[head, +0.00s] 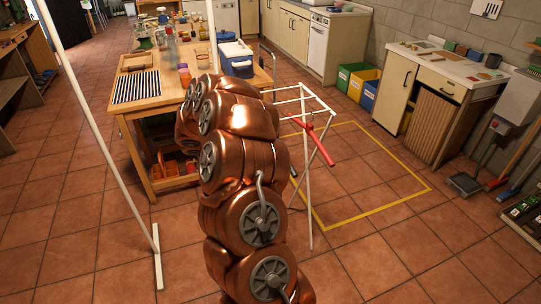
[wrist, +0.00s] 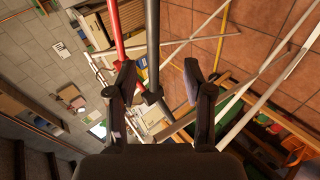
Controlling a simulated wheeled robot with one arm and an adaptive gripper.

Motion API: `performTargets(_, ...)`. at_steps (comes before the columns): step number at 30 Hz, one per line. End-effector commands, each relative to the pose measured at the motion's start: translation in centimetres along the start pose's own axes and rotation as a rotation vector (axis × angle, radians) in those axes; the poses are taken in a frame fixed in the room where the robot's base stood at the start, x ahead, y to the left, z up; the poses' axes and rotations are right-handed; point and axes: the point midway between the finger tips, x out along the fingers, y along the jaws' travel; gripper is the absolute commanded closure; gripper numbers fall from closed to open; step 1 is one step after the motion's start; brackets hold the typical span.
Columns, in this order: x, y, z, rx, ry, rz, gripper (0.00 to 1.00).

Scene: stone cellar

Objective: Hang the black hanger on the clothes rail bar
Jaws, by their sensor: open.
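The black hanger (wrist: 152,38) shows in the wrist view as a dark bar running down from the top edge to between my fingers. My gripper (wrist: 159,70) is open around the near end of this bar; I cannot tell whether either finger touches it. In the head view my copper arm hides the gripper and most or all of the black hanger. The clothes rail (head: 101,135) shows in the head view as a tall white post with a foot at left. Its top bar is out of the picture.
A red hanger (head: 322,148) hangs on a low white rack (head: 306,100) right of my arm. It lies close beside the black one in the wrist view (wrist: 116,30). A wooden workbench (head: 150,104) stands behind. Floor inside the yellow outline (head: 370,228) is largely clear.

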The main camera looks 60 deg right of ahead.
Motion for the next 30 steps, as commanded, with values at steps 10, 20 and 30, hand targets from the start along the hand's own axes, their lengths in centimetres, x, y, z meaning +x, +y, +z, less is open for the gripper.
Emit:
performTargets(10, 3.9, 0.8, -1.6, 0.051, 0.021, 0.065, 0.48)
performTargets(20, 7.9, 1.2, -1.5, 0.049, 0.017, 0.066, 0.48)
performTargets(30, 10.9, 1.2, -1.7, 0.05, 0.02, 0.064, 0.48)
